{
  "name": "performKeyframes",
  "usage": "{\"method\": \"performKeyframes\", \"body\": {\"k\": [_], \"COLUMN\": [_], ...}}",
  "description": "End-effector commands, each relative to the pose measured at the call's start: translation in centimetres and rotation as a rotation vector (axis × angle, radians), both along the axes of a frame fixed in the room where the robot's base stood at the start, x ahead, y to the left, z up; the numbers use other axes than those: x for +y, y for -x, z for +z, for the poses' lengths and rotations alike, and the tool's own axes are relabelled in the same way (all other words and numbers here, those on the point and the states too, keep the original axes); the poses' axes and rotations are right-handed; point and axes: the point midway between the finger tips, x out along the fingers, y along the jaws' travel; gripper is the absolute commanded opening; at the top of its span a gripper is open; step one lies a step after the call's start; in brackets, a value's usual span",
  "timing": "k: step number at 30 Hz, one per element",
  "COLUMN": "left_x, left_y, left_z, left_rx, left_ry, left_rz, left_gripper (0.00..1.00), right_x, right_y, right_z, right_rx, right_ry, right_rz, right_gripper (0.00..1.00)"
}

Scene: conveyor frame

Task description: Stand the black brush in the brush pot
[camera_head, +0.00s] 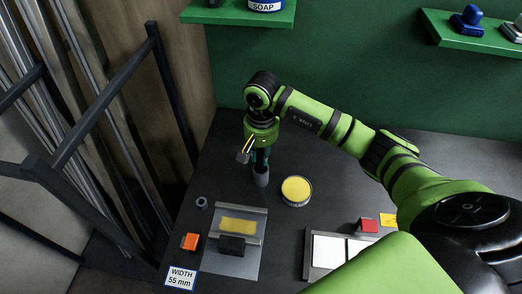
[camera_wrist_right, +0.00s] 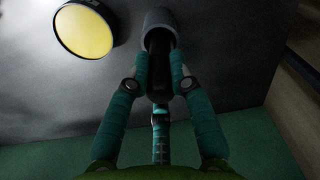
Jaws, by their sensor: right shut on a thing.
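My right gripper (camera_head: 262,160) points down at the far part of the dark table. In the wrist view its teal fingers (camera_wrist_right: 159,85) are closed around the black brush (camera_wrist_right: 158,55). A small grey cylinder, which looks like the brush pot (camera_head: 261,178), stands right below the gripper; it also shows at the top of the wrist view (camera_wrist_right: 159,18). The brush's far end meets the pot's opening and appears to be at or inside it; how deep I cannot tell. The fingers hide most of the brush in the head view. My left gripper is not in view.
A round yellow-topped tin (camera_head: 296,190) stands close to the pot's right. Nearer are a grey plate (camera_head: 245,262) with a yellow pad and black block, an orange block (camera_head: 190,242) and a white-panelled tray (camera_head: 318,272). A dark metal rack (camera_head: 95,110) stands at left.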

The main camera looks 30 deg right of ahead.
Motion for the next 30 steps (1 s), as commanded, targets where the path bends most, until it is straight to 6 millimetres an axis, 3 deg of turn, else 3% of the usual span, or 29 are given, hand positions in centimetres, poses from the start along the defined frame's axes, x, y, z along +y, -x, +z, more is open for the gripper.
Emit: {"method": "performKeyframes", "body": {"k": [10, 11, 12, 23, 26, 30], "left_x": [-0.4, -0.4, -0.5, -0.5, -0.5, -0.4], "left_y": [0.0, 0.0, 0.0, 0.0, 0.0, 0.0], "left_z": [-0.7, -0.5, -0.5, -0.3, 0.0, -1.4], "left_rx": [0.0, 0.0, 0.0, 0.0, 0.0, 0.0], "left_ry": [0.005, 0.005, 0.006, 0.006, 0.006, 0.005], "left_rz": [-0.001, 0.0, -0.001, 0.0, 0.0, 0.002], "left_gripper": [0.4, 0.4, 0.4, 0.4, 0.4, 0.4], "right_x": [0.0, 0.0, 0.0, 0.0, 0.0, -0.1], "right_y": [-0.1, -0.1, -0.1, 0.0, -0.1, -0.2], "right_z": [-0.4, -0.3, -0.3, -0.1, 0.4, 2.4], "right_rx": [-0.002, -0.002, -0.002, 0.0, -0.001, -0.007], "right_ry": [0.001, 0.001, 0.001, 0.0, -0.001, 0.001], "right_rz": [0.0, -0.001, -0.001, 0.0, 0.0, 0.002], "right_gripper": [0.0, 0.3, 0.45, 0.45, 0.45, 0.45]}}
